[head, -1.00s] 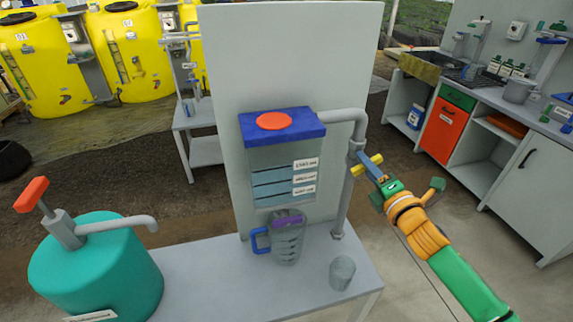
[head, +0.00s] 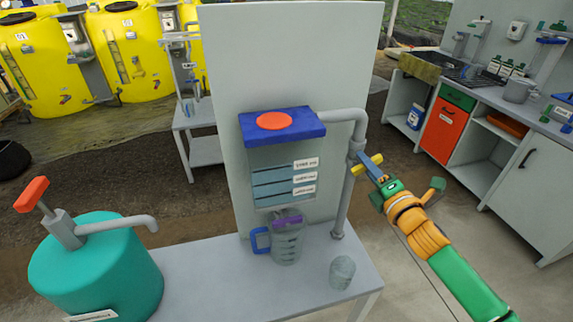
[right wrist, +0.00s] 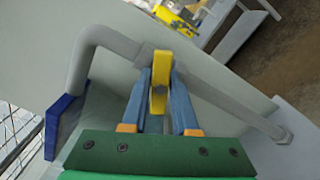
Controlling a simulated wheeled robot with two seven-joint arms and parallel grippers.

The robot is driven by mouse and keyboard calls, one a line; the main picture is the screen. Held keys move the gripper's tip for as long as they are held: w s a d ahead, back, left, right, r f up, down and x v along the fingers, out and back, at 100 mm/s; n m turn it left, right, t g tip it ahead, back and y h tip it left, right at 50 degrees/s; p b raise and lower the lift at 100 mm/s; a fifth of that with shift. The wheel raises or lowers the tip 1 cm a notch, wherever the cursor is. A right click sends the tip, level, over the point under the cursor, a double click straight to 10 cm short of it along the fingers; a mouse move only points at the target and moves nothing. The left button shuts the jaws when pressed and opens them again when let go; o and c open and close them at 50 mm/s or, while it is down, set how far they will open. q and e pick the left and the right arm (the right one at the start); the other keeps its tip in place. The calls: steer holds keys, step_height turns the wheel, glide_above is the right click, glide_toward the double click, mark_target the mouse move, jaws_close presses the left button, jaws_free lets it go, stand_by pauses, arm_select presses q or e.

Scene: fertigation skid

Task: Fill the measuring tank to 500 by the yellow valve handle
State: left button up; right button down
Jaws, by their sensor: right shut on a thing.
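The yellow valve handle (head: 369,164) sits on the grey pipe (head: 346,190) to the right of the measuring tank. My right gripper (head: 371,168) is shut on this handle. In the right wrist view, the handle (right wrist: 160,80) stands between the two blue fingers (right wrist: 160,100). The measuring tank (head: 283,158) is on the pale panel, with a blue lid (head: 290,124) and a red-orange disc on top. Its front has blue-grey bands and several white labels, too small to read surely. The liquid level cannot be told. My left gripper is not in view.
A clear jug (head: 287,240) with a blue handle and purple band stands below the tank. A clear cup (head: 342,271) stands to its right on the grey table (head: 215,285). A teal drum (head: 97,268) with a red-handled pump is at left.

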steer(key=shift+f, duration=0.1)
steer(key=m+p, duration=0.2)
steer(key=m, duration=0.1)
steer(key=shift+r+m, duration=0.3)
steer(key=shift+f+m, duration=0.1)
steer(key=shift+m, duration=0.9)
steer(key=shift+f, duration=0.2)
steer(key=c, duration=0.6)
jaws_free()
steer(key=shift+c, duration=0.2)
steer(key=shift+s+d+r+p, duration=0.15)
steer(key=shift+s+p, duration=0.2)
steer(key=p+v, duration=0.2)
steer(key=v, duration=0.4)
steer(key=shift+s, duration=0.2)
